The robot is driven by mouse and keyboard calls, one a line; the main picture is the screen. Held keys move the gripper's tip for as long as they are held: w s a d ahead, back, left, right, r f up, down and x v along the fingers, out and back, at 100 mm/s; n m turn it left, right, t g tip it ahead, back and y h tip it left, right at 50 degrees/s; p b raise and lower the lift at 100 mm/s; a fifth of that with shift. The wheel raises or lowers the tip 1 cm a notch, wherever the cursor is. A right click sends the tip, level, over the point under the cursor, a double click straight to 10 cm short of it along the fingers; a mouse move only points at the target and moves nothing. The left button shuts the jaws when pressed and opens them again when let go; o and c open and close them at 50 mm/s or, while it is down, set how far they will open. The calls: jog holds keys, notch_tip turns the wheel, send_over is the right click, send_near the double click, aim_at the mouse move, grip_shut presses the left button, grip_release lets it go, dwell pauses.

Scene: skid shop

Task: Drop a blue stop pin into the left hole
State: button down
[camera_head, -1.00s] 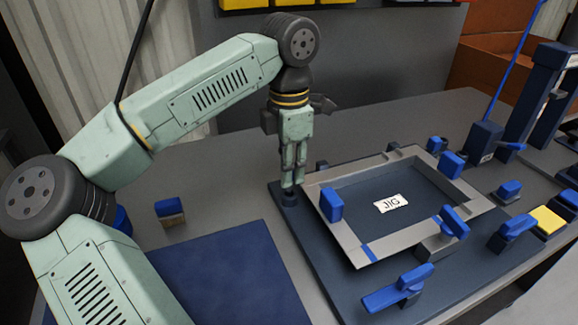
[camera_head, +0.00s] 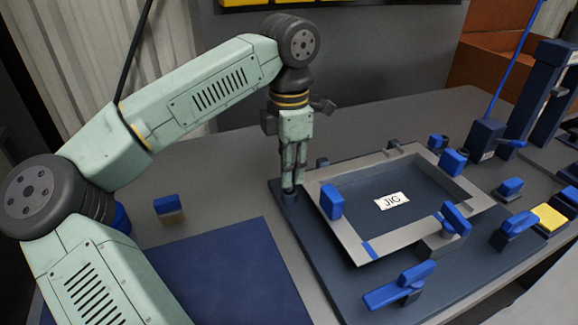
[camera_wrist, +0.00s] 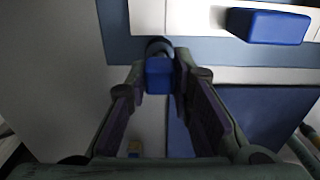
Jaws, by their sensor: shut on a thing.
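My gripper (camera_head: 289,188) points straight down at the left edge of the jig's base plate (camera_head: 318,272). Its fingers are shut on a blue stop pin (camera_wrist: 158,76), seen between the fingertips in the wrist view. A dark round collar (camera_wrist: 159,46) shows right beside the pin there. In the head view the fingertips sit right at this collar (camera_head: 289,198), and the fingers hide the pin. I cannot tell how far the pin is inside the hole.
The grey jig frame (camera_head: 345,232), with blue clamps, lies just right of my gripper. A blue block (camera_head: 331,201) stands on its near-left side. A blue mat (camera_head: 225,275) and a small blue-topped block (camera_head: 168,207) lie to the left. The table behind is clear.

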jog(key=shift+f+b, duration=0.75)
jog(key=shift+f, duration=0.35)
dwell(0.9)
jog(key=c, duration=1.3)
grip_release()
jog(key=shift+c, duration=0.2)
jog(key=o, duration=0.4)
jog(key=shift+r, duration=0.1)
jog(key=shift+r+p, duration=2.55)
jog(key=shift+r, duration=0.95)
